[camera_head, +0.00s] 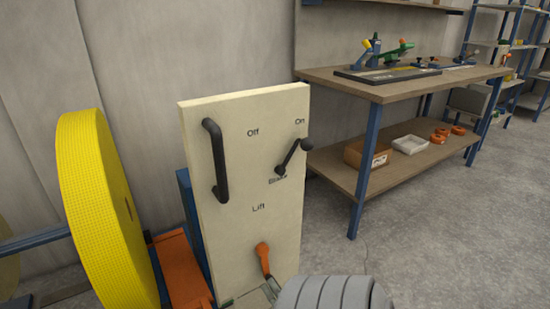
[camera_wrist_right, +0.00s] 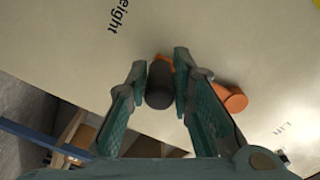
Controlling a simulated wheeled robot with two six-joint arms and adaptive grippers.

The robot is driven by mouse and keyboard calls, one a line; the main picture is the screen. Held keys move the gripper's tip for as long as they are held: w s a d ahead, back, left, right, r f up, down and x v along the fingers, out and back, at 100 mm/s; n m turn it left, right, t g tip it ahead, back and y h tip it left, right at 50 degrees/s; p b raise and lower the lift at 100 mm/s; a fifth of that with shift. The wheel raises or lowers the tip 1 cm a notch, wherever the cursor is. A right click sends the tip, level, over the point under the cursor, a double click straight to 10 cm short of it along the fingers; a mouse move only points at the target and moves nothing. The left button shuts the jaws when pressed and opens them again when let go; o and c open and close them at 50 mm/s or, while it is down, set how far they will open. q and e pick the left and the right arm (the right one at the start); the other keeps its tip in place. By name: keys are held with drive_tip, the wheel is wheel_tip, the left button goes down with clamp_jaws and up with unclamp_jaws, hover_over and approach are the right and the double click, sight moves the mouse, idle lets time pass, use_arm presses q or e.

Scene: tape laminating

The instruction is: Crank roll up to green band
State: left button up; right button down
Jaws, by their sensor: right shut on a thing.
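A tall cream panel (camera_head: 230,240) stands in the head view, with the label "Lift" above an orange crank arm (camera_head: 262,255) low on its face. In the right wrist view the crank's dark knob (camera_wrist_right: 160,88) sits between the two teal fingers of my right gripper (camera_wrist_right: 160,75), which is shut on it. Orange crank parts (camera_wrist_right: 234,98) show behind and right of the fingers. A large yellow roll (camera_head: 95,200) stands upright left of the panel. I see no green band. My left gripper is not in view.
The panel also carries a black vertical handle (camera_head: 215,160) and a black lever (camera_head: 290,157) by "Off" and "On". A wooden workbench (camera_head: 400,92) with a lower shelf stands at the back right. Bare concrete floor (camera_head: 430,240) lies right of the panel.

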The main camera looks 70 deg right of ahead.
drive_tip(key=shift+w+r+t, duration=0.3)
drive_tip(key=shift+w+r, duration=0.1)
drive_tip(key=shift+r, duration=0.05)
idle(0.3)
drive_tip(key=c, duration=1.4)
unclamp_jaws()
drive_tip(key=v, duration=1.2)
drive_tip(key=shift+a+r, duration=0.1)
drive_tip(key=shift+a, duration=0.05)
